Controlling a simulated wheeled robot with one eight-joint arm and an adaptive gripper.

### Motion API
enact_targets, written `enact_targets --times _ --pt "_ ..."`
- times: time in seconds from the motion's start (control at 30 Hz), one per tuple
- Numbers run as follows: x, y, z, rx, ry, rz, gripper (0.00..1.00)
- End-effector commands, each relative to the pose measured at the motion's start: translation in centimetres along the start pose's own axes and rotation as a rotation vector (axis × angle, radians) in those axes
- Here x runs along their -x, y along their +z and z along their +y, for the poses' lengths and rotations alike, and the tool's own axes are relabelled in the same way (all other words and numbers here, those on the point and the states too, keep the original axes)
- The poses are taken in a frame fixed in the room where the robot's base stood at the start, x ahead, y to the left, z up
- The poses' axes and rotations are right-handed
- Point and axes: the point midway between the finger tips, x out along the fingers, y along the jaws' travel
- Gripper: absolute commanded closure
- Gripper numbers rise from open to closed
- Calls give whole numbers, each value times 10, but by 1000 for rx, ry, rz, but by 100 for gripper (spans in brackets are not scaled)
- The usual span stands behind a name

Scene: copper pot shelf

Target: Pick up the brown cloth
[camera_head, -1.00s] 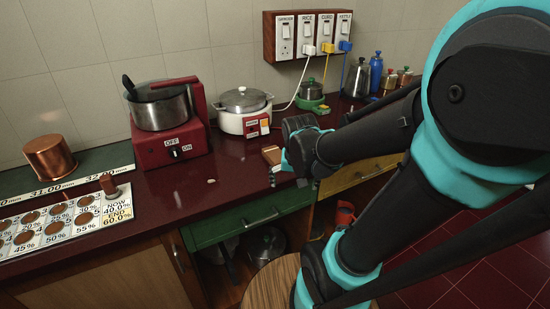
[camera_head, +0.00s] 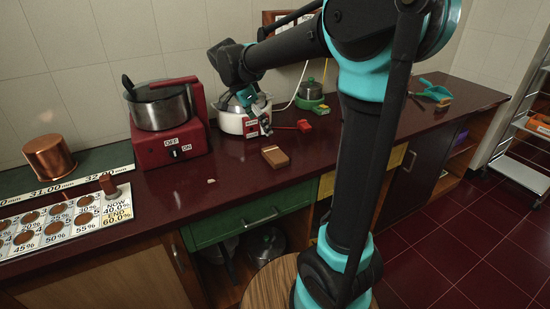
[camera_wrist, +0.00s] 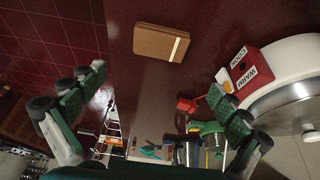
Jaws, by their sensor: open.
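The brown cloth (camera_head: 275,156) looks like a small flat folded block with a pale stripe. It lies on the dark red counter in front of the white cooker. In the wrist view the brown cloth (camera_wrist: 158,43) is at the top middle, ahead of and between the fingers, apart from both. My gripper (camera_head: 258,112) is in front of the white cooker, behind the cloth and slightly to its left. In the wrist view my gripper (camera_wrist: 158,80) has its two green-padded fingers spread wide with nothing between them.
The white cooker (camera_head: 231,123) stands close to my gripper; it also shows in the wrist view (camera_wrist: 285,85). A red appliance with a steel pot (camera_head: 160,110) is left of it. A red object (camera_head: 304,125) lies to the right. The counter in front of the cloth is mostly clear.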

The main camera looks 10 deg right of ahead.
Motion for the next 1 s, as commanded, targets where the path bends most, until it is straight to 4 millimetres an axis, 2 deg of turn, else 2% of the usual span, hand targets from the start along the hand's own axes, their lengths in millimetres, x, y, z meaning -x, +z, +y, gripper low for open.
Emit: enact_targets --times 0.1,0.3,0.63,0.9,1.0 --pt "-25 0 0 -1 1 0 0" --pt "-62 0 0 0 1 0 0" --pt "-88 0 0 1 0 -1 0" --pt "-124 1 0 0 0 0 0" --pt "-131 0 0 0 0 0 0"
